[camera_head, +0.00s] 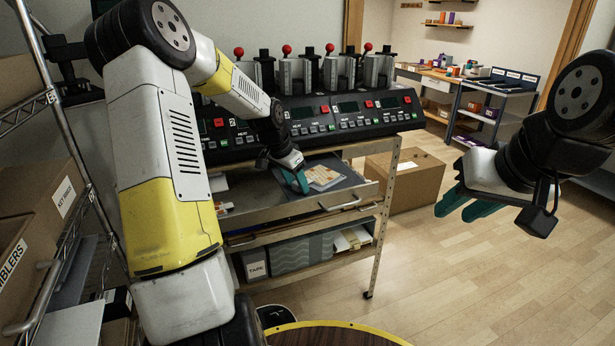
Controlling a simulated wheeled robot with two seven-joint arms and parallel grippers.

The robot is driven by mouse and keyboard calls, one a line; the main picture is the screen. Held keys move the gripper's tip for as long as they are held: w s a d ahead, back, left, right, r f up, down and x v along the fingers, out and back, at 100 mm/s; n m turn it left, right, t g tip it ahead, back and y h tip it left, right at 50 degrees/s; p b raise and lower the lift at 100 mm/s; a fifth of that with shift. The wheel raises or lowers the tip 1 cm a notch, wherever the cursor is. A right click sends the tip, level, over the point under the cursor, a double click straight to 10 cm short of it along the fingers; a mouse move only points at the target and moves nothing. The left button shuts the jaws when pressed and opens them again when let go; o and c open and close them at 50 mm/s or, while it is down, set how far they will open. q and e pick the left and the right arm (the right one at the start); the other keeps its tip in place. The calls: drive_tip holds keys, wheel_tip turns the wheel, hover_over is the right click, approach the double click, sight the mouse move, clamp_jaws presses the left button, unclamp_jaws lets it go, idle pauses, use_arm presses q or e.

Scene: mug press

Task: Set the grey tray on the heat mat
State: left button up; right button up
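A dark grey flat surface (350,177) lies in or on the pulled-out drawer below the press consoles; I cannot tell for sure whether it is the grey tray. A pale patterned piece (323,177) lies on it. My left gripper (297,181) points down at its left part, with teal fingers close to the pale piece. Whether the fingers touch or hold anything I cannot tell. My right gripper (468,206) hangs over the floor at the right, its teal fingers apart and empty. I cannot make out a heat mat in this view.
The press consoles (340,116) with red-knobbed levers stand behind the drawer. A cardboard box (408,182) is on the floor right of the bench. A rack with boxes (50,200) stands at the left. The wooden floor at the right is clear.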

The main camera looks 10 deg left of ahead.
use_arm(q)
drive_tip(key=shift+r, duration=0.1)
drive_tip(key=v, duration=1.1)
drive_tip(key=s+d+r+n+y, duration=0.1)
drive_tip(key=s+d+r, duration=0.35)
drive_tip(key=s, duration=0.25)
drive_tip(key=s+d+r+n+t, duration=0.1)
drive_tip(key=s+n, duration=0.1)
drive_tip(key=s, duration=0.8)
drive_tip(key=s+d+r+n+t, duration=0.1)
drive_tip(key=s+d+r+n, duration=0.1)
drive_tip(key=s, duration=0.9)
drive_tip(key=shift+s+d+n+t+h, duration=0.15)
drive_tip(key=shift+d+n+t+h, duration=0.2)
drive_tip(key=shift+n, duration=0.25)
drive_tip(key=shift+r, duration=0.2)
